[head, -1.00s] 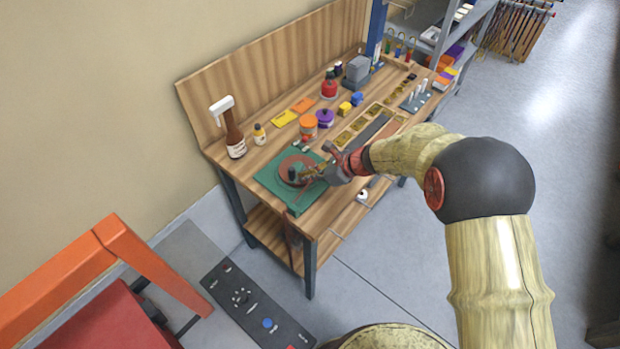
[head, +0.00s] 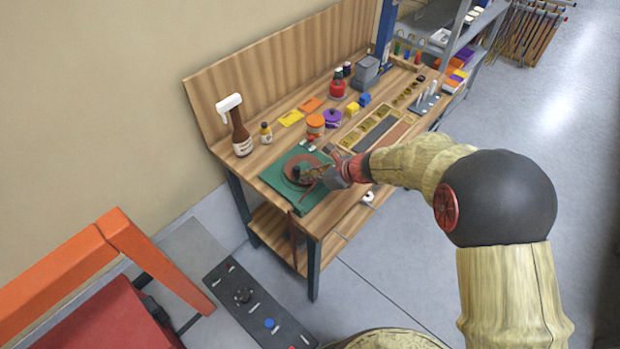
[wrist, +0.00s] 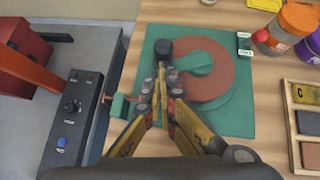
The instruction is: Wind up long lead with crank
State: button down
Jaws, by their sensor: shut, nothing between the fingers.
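A flat reddish-brown reel (wrist: 217,85) lies on a green base (wrist: 238,119) on the workbench, also seen in the head view. A green crank arm (wrist: 194,63) crosses the reel, and a black knob (wrist: 163,48) stands at its left. My gripper (wrist: 163,79) is shut and empty, its fingertips just short of the knob in the wrist view. Whether they touch it I cannot tell. In the head view my gripper (head: 316,178) is low over the reel's near right side. The red lead (head: 293,237) hangs down over the bench's front edge. A small green block (wrist: 120,106) sits at that edge.
An orange jar (head: 315,124), a purple pot (head: 332,119) and a spray bottle (head: 239,134) stand behind the reel. A wooden sorting tray (head: 348,140) lies to its right. A control panel (head: 258,307) and an orange frame (head: 120,235) are at the front left.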

jog(key=shift+s+a+f+m+t+h+b, duration=0.1)
jog(key=shift+a+m+t+h+b, duration=0.2)
jog(key=shift+a+m+b, duration=0.35)
jog(key=shift+s+a+f+m+t+h+b, duration=0.1)
jog(key=shift+a+m+t+h+b, duration=0.1)
jog(key=shift+a+m+t+b, duration=0.45)
jog(key=a+m+t+h+b, duration=0.1)
jog(key=m+b, duration=0.1)
jog(key=b, duration=0.1)
jog(key=shift+a, duration=0.3)
jog(key=shift+w+a+r+b, duration=0.1)
jog(key=shift+w+a+b, duration=0.2)
jog(key=shift+a, duration=0.2)
jog(key=shift+w+a+r+b, duration=0.1)
jog(key=shift+w+a+b, duration=0.15)
jog(key=shift+a, duration=0.2)
